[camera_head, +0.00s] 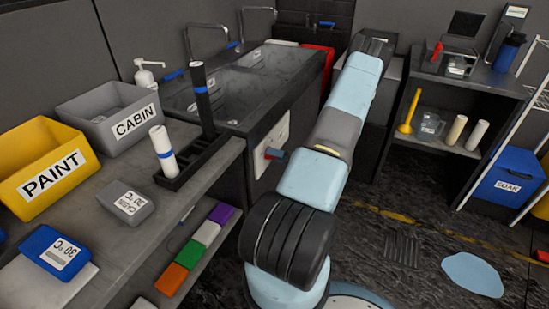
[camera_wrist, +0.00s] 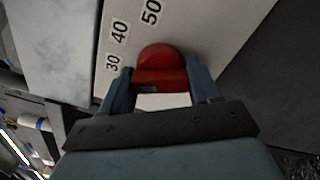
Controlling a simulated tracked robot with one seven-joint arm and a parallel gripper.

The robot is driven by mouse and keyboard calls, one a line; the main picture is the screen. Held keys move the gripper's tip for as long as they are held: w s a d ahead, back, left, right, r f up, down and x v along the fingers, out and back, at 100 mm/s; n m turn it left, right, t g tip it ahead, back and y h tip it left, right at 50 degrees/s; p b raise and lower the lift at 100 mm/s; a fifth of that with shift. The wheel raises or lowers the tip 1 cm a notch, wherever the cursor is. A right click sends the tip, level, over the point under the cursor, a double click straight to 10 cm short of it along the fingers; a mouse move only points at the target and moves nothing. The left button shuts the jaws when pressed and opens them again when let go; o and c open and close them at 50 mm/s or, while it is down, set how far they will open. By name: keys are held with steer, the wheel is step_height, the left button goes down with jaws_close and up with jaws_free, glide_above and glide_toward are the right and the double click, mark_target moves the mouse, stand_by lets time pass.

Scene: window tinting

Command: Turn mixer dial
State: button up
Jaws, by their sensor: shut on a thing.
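The mixer dial (camera_wrist: 160,66) is a red knob on a white panel (camera_wrist: 208,24) in the wrist view. Its rounded top points toward the upper part of the picture. The numbers 30, 40 and 50 run along the panel at its left and above it. My gripper (camera_wrist: 160,80) has its two blue-grey fingers on either side of the dial and is shut on it. In the head view the pale panel (camera_head: 273,137) is on the front of the sink unit, with a small red and blue part standing out from it.
My arm passes close in front of the sink unit (camera_head: 258,93). The grey worktop (camera_head: 95,262) at left bears a yellow PAINT bin (camera_head: 80,173) and a grey CABIN bin (camera_head: 85,103). A shelf unit (camera_head: 490,82) stands at right. The floor (camera_head: 400,215) between is mostly open.

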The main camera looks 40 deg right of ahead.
steer(key=shift+d+r+m, duration=0.1)
steer(key=shift+d+m, duration=0.1)
steer(key=shift+m, duration=0.9)
steer(key=o, duration=1)
steer(key=shift+c, duration=0.2)
steer(key=shift+o, duration=0.3)
steer(key=shift+a, duration=0.1)
steer(key=shift+s, duration=0.1)
steer(key=v, duration=1.3)
steer(key=shift+s, duration=0.25)
